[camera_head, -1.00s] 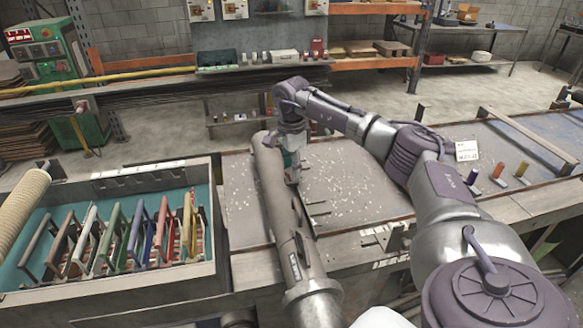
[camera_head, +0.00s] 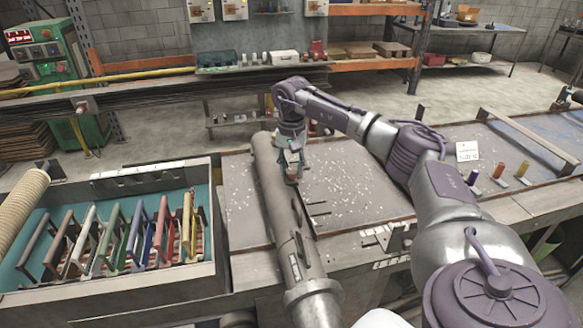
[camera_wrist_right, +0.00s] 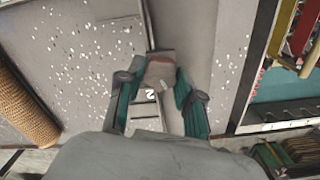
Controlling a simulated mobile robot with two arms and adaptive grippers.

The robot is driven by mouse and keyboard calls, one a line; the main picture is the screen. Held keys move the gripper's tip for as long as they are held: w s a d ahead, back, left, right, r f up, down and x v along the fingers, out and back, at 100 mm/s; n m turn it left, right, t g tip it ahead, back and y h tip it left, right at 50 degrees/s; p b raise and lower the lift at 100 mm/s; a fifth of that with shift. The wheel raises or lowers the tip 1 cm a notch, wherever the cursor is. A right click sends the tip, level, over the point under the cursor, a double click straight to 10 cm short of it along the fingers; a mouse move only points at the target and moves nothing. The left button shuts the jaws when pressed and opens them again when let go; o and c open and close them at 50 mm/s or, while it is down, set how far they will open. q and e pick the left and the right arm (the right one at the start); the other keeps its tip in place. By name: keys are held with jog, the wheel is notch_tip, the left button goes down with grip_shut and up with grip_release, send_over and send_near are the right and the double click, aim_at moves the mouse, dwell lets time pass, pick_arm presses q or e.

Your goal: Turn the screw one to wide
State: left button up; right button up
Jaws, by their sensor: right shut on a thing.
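My right gripper (camera_head: 291,172) is low beside the long grey tube (camera_head: 272,180), pointing down. In the right wrist view its two teal fingers (camera_wrist_right: 160,98) are on either side of a small grey-brown block with a reddish line (camera_wrist_right: 160,72), which looks like the screw's head. The gripper is shut on it. A white label with a dark mark (camera_wrist_right: 150,95) shows between the fingers; I cannot read it surely. The screw's lower part is hidden. My left gripper is not in view.
The speckled grey tabletop (camera_head: 350,190) is mostly clear right of the tube. A teal-lined bin (camera_head: 105,180) with several coloured frames stands at left. Small coloured posts (camera_head: 498,170) and a white sign (camera_head: 467,151) are at right.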

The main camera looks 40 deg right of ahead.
aim_at(292, 170)
jog(key=n, duration=0.4)
jog(key=shift+n, duration=2.8)
jog(key=o, duration=1.2)
jog(key=shift+c, duration=0.2)
jog(key=shift+r, duration=0.1)
notch_tip(292, 170, up, 12)
